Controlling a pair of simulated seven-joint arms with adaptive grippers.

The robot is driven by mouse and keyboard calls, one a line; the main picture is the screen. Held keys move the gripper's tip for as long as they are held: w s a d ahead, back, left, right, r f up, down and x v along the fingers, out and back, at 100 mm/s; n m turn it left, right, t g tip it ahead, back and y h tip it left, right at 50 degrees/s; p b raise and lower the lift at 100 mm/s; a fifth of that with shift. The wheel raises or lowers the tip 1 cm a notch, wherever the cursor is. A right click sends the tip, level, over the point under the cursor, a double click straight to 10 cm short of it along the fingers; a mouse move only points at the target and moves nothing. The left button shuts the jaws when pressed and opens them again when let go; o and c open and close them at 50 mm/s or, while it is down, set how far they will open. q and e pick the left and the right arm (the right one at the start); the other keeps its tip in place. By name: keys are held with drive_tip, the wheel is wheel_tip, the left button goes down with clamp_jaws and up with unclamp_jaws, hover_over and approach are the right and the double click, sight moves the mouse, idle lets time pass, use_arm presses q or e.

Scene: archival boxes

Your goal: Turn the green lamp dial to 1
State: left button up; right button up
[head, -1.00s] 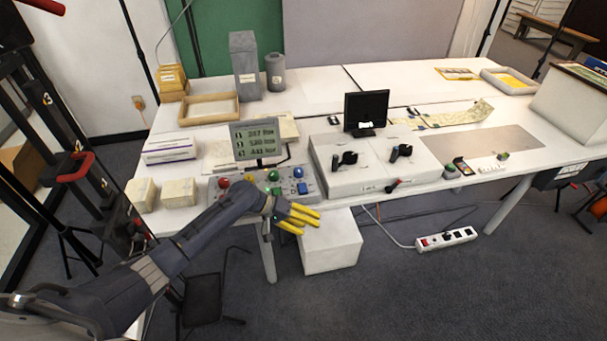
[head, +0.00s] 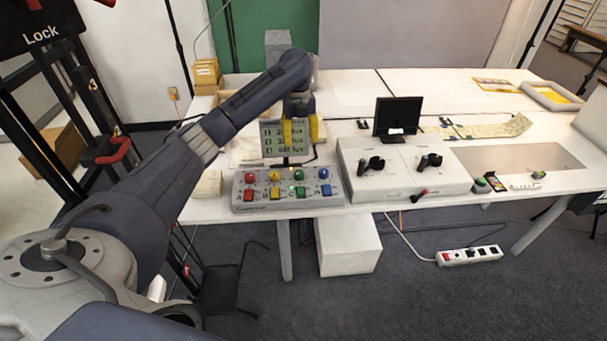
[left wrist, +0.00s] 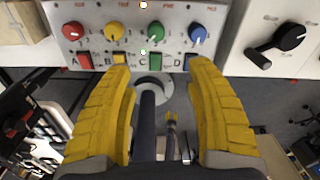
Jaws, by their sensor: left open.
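The green dial (head: 299,175) is on a grey control panel (head: 240,207), between a yellow dial (head: 274,175) and a blue dial (head: 323,174); a red dial (head: 250,177) is at the left end. In the left wrist view the green dial (left wrist: 156,30) shows a pale pointer mark; its setting is too small to read. My left gripper (head: 301,130), with yellow fingers, is open and empty above the panel, in front of the display (head: 270,148). In the left wrist view its fingers (left wrist: 159,75) point toward the panel, apart from the green dial. My right gripper is not in view.
Coloured buttons sit below the dials, including a green one (left wrist: 160,61). A white box with black handles (head: 358,186) stands right of the panel. A small monitor (head: 397,117) is behind it. A white block (head: 347,246) stands on the floor beneath.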

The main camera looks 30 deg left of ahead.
sight(299, 172)
use_arm(q)
drive_tip(key=shift+m, duration=0.3)
drive_tip(key=f, duration=1.6)
drive_tip(key=shift+w+a+f, duration=0.15)
drive_tip(key=shift+a+f, duration=0.2)
drive_tip(key=shift+a, duration=0.05)
drive_tip(key=shift+c, duration=0.4)
clamp_jaws()
